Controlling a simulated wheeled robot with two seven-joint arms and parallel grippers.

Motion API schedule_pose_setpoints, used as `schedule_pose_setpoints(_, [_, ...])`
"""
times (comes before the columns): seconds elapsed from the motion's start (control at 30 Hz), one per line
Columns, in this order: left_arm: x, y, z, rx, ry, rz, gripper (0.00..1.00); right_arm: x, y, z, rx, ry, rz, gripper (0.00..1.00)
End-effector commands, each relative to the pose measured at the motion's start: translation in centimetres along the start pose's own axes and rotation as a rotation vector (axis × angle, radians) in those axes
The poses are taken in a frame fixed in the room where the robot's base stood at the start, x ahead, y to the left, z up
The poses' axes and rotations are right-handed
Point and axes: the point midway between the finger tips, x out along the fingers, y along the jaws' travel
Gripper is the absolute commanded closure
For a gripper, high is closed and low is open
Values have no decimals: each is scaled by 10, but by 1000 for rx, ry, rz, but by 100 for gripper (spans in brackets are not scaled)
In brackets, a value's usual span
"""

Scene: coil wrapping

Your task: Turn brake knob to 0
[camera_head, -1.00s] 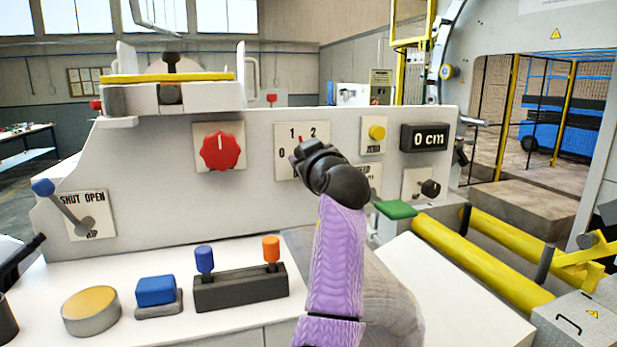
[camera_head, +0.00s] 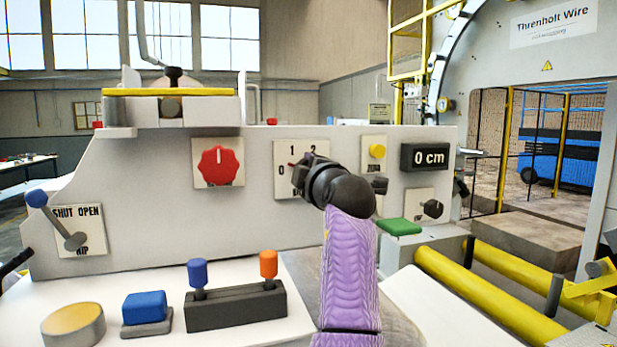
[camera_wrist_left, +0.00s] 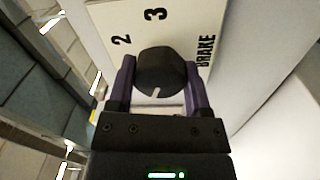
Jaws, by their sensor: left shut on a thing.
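The brake knob (camera_wrist_left: 160,72) is dark and round with a white mark on its face. It sits on a white plate (camera_wrist_left: 104,22) lettered BRAKE, with 2 and 3 visible in the left wrist view. My left gripper (camera_wrist_left: 158,80) is shut on it, one purple finger on each side. The white mark points down in that view, away from 2 and 3; the 0 is hidden there. In the head view my left gripper (camera_head: 308,178) covers the knob; 0, 1 and 2 show on the plate (camera_head: 283,147). A small red mark shows beside 0. My right gripper is not in view.
A red knob (camera_head: 218,166) is left of the brake plate; a yellow button (camera_head: 377,151) and 0 cm display (camera_head: 425,157) are right. Below are blue (camera_head: 197,270) and orange (camera_head: 268,264) levers and a green pad (camera_head: 399,227). A shut/open lever (camera_head: 57,222) is at left.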

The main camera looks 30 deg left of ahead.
Motion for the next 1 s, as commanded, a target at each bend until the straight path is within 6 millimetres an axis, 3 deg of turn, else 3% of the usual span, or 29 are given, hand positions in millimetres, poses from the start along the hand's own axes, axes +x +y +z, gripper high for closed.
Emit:
schedule_pose_setpoints(0.5, [0,0,0,-334,12,-4,95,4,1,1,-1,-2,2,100])
schedule_pose_setpoints(1.0, [0,0,0,-407,15,-5,95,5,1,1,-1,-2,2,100])
